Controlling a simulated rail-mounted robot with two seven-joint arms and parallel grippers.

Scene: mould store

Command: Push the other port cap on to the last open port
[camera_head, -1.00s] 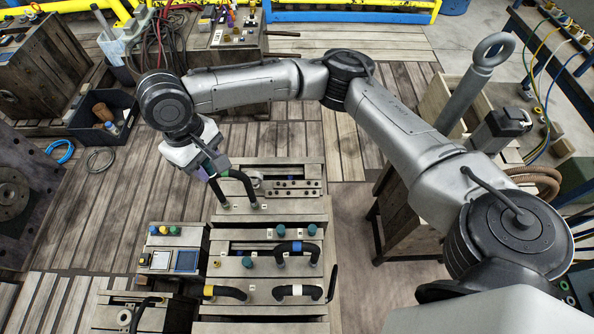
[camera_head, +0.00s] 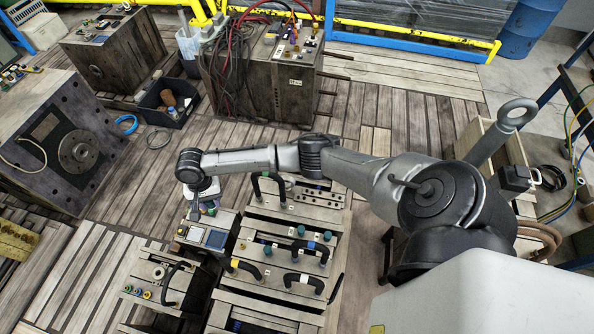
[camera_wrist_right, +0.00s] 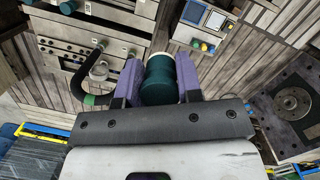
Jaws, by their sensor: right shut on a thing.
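My right gripper (camera_head: 196,208) is above the left side of the mould stack, near the control box. In the right wrist view its purple fingers (camera_wrist_right: 158,78) are shut on a dark teal port cap (camera_wrist_right: 159,84) with a pale far rim. The mould stack (camera_head: 300,215) stands below, with black hoses with coloured bands looping over its tops. Teal-blue caps (camera_head: 301,230) stand on the middle block. I cannot tell which port is open. A black hose with a green band (camera_wrist_right: 91,99) shows left of the held cap. My left gripper is out of view.
The control box (camera_head: 205,236) with a screen and coloured buttons stands left of the stack. A smaller block (camera_head: 155,277) is in front of it. A dark bin (camera_head: 168,103) and a blue cable coil (camera_head: 126,124) lie on the plank floor further back.

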